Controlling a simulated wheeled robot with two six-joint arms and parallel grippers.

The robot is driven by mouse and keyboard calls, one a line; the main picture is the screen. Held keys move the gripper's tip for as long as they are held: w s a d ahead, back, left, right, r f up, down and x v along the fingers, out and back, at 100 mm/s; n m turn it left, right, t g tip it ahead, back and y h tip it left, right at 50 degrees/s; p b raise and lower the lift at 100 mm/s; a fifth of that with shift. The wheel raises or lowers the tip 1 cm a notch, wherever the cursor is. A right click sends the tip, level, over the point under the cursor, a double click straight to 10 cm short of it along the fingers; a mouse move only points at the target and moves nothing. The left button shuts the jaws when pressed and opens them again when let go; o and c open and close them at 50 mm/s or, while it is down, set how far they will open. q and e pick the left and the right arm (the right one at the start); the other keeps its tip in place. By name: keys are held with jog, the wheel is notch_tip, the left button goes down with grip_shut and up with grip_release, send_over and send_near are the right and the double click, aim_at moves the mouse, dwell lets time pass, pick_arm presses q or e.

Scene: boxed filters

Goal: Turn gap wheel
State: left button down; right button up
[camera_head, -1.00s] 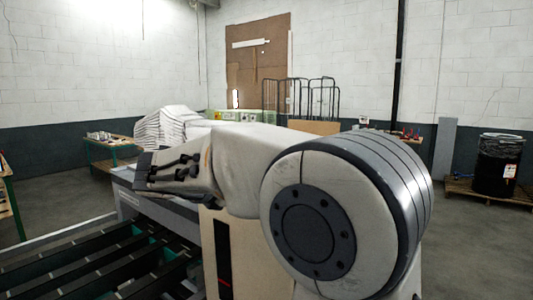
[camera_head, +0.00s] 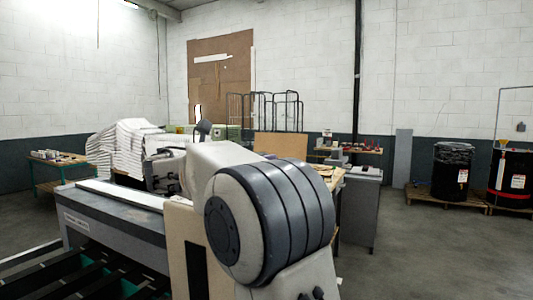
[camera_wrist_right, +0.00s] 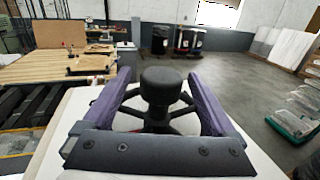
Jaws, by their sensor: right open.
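A black gap wheel with several spokes and a thick round knob (camera_wrist_right: 160,88) shows in the right wrist view, in front of my right gripper. My right gripper (camera_wrist_right: 162,92) has its two purple fingers spread to either side of the knob. The knob appears between the fingers; I cannot tell whether either finger touches the wheel. In the head view my right gripper (camera_head: 166,168) is small and partly hidden behind my own arm, and the wheel cannot be made out there. My left gripper is not in view.
A grey machine (camera_head: 112,215) with dark rails (camera_head: 70,275) fills the lower left. Stacked white sheets (camera_head: 122,143) stand behind it. A wooden slatted table (camera_wrist_right: 45,70) lies left in the wrist view. Black drums (camera_head: 452,172) stand on pallets at right.

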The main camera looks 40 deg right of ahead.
jog(key=shift+w+d+p, duration=0.15)
jog(key=shift+d+p, duration=0.25)
jog(key=shift+d, duration=1.8)
jog(key=shift+a, duration=0.1)
grip_shut()
